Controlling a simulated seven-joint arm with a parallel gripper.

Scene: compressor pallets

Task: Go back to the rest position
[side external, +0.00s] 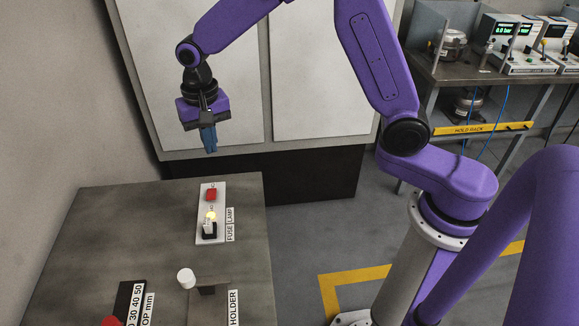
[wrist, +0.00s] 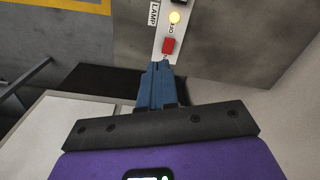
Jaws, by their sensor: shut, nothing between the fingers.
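My gripper (side external: 209,140) hangs above the far edge of the table, its blue fingers pointing down and held together with nothing between them. In the wrist view the shut fingers (wrist: 157,68) reach toward the white fuse and lamp panel. That panel (side external: 219,190) lies on the table, apart from the fingers, with a red block (side external: 211,195), a lit yellow lamp (side external: 210,216) and a black base (side external: 209,231). The red block also shows in the wrist view (wrist: 169,45), just past the fingertips.
The grey table (side external: 110,225) carries a holder (side external: 208,288), a white cylinder (side external: 186,278) and a black scale strip (side external: 130,296) with a red part at the front. A white cabinet (side external: 320,75) stands behind. A hold rack (side external: 478,129) with instruments is at the right.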

